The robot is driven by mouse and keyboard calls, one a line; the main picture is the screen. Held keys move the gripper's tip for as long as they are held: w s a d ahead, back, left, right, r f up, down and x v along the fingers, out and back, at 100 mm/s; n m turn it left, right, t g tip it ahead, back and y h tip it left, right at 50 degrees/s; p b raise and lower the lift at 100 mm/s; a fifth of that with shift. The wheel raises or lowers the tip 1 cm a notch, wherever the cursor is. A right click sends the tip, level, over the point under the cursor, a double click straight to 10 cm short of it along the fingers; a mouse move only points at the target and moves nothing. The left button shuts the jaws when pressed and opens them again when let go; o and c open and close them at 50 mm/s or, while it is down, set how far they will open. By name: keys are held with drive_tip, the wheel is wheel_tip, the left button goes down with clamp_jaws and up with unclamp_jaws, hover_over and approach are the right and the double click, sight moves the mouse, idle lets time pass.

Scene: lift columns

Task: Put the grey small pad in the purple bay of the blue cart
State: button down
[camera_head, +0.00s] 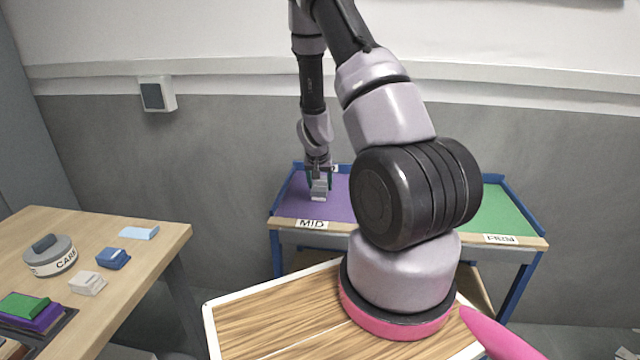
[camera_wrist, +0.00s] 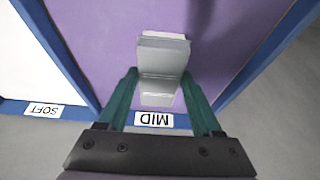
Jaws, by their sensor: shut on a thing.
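The grey small pad (camera_wrist: 162,55) is a light grey block between the teal fingers of my gripper (camera_wrist: 160,100) in the wrist view. In the head view my gripper (camera_head: 319,176) points down with the pad (camera_head: 319,190) at its tips. My gripper is shut on the pad. Both are over the purple bay (camera_head: 343,208), which carries a "MID" label and also shows in the wrist view (camera_wrist: 90,40). I cannot tell whether the pad touches the bay floor. The bay is in the blue cart (camera_head: 276,240); my arm hides the cart's middle.
A white bay (camera_wrist: 25,65) labelled "SOFT" adjoins the purple one. A green bay (camera_head: 500,212) is at the cart's right. The wooden table (camera_head: 150,262) at left holds a round grey item (camera_head: 50,257), a blue block (camera_head: 113,258), a light block (camera_head: 87,283) and stacked pads (camera_head: 30,315).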

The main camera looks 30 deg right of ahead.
drive_tip(key=shift+c, duration=0.3)
unclamp_jaws()
drive_tip(key=s+a+r+y, duration=0.1)
drive_tip(key=s+a+r, duration=0.15)
drive_tip(key=r, duration=0.45)
drive_tip(key=s+a+r+t+y, duration=0.1)
drive_tip(key=s+a+r, duration=0.15)
drive_tip(key=r, duration=0.45)
drive_tip(key=s+a+r, duration=0.1)
drive_tip(key=a+r, duration=0.2)
drive_tip(key=r, duration=0.5)
drive_tip(key=s+a+r+n+t+y, duration=0.1)
drive_tip(key=s+a+r, duration=0.3)
drive_tip(key=s+r, duration=0.6)
drive_tip(key=s+a+r+n+t+y, duration=0.1)
drive_tip(key=s+a+r, duration=0.2)
drive_tip(key=s+r, duration=0.6)
drive_tip(key=s, duration=0.2)
drive_tip(key=shift+s+a+r+n, duration=0.3)
drive_tip(key=shift+a+r, duration=0.05)
drive_tip(key=shift+a, duration=0.05)
drive_tip(key=shift+t, duration=0.3)
